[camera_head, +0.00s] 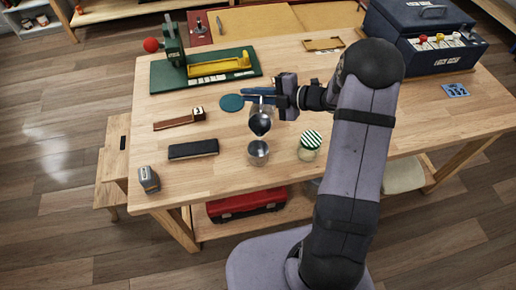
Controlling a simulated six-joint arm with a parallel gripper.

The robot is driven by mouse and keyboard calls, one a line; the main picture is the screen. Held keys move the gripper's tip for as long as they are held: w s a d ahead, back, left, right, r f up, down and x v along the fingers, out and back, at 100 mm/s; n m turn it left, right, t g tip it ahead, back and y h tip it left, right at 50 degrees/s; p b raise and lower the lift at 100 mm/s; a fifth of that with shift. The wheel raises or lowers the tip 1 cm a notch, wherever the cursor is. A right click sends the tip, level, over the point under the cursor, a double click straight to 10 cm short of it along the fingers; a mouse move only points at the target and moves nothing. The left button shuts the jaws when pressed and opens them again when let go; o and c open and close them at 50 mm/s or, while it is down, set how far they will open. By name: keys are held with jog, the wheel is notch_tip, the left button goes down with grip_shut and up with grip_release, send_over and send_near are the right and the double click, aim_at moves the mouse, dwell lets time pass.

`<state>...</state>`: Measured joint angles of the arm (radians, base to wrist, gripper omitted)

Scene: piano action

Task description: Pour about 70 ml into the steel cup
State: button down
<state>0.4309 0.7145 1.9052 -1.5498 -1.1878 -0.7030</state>
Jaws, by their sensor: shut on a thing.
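My gripper (272,95) is shut on a clear glass vessel (261,122) with dark contents. The vessel is held above the table, and its dark contents show near its lower end. Below it in the picture stands a small grey, shiny cup (258,153), which looks like the steel cup, upright on the table. The vessel is apart from the cup in the picture. I cannot make out a stream between them or the level inside the cup. My arm comes in from the right.
A jar with a green-striped lid (311,139) stands right of the cup. A teal disc (232,103), a black block (193,149) and a green base (165,76) lie to the left. A dark blue case (400,30) stands back right.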

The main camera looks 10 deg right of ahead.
jog(key=shift+s+r, duration=0.15)
jog(key=shift+r, duration=0.1)
jog(key=shift+s+a+r+n+t+b, duration=0.15)
jog(key=shift+s+r+n+t+b, duration=0.2)
jog(key=shift+b, duration=0.3)
dwell(0.5)
jog(key=shift+s+a+r+n+t+b, duration=0.1)
jog(key=shift+s+a+r+n+b, duration=0.1)
jog(key=shift+s+b, duration=0.2)
jog(key=shift+s+a+r+n+t+b, duration=0.15)
jog(key=shift+s+n+b, duration=0.15)
jog(key=shift+b, duration=0.25)
jog(key=shift+s+a+r+n+t+b, duration=0.1)
jog(key=shift+s+r+n+b, duration=0.05)
jog(key=shift+s+b, duration=0.3)
dwell(0.5)
